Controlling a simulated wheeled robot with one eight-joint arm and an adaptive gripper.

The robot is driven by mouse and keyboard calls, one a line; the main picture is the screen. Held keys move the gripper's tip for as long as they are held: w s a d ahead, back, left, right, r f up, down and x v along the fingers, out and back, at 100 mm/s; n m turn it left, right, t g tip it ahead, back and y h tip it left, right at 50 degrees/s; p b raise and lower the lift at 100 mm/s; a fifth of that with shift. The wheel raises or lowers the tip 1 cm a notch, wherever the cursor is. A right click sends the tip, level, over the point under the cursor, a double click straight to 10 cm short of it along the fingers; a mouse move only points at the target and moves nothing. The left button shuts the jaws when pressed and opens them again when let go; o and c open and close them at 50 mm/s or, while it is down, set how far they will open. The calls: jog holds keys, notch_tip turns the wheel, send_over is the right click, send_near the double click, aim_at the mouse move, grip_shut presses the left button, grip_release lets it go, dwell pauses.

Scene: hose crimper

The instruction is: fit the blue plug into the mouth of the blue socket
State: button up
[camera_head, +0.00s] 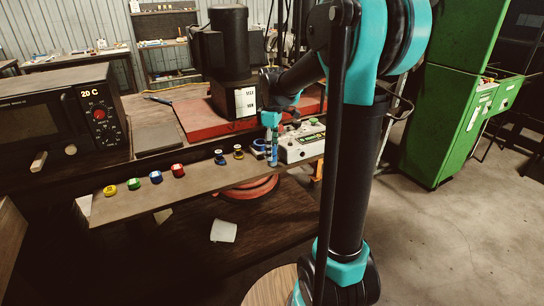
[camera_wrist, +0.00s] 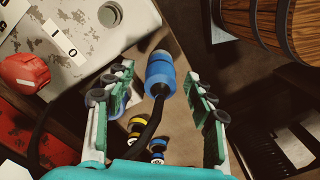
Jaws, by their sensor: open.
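My gripper (camera_head: 271,148) also shows in the head view, pointing down over the shelf's right end. A small blue-banded piece (camera_wrist: 157,146) and a yellow-banded one (camera_wrist: 136,126) lie below in the wrist view. A blue piece (camera_head: 156,177) stands in the coloured row on the shelf; its mouth is too small to make out.
Yellow (camera_head: 110,190), green (camera_head: 134,184) and red (camera_head: 178,170) pieces share the narrow shelf (camera_head: 200,182). A white control box (camera_head: 303,145) stands close right of my gripper. A barrel (camera_wrist: 285,25) and a red knob (camera_wrist: 24,72) flank the wrist view.

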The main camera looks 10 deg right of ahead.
jog(key=shift+f, duration=0.45)
grip_shut()
jog(key=shift+r, duration=0.15)
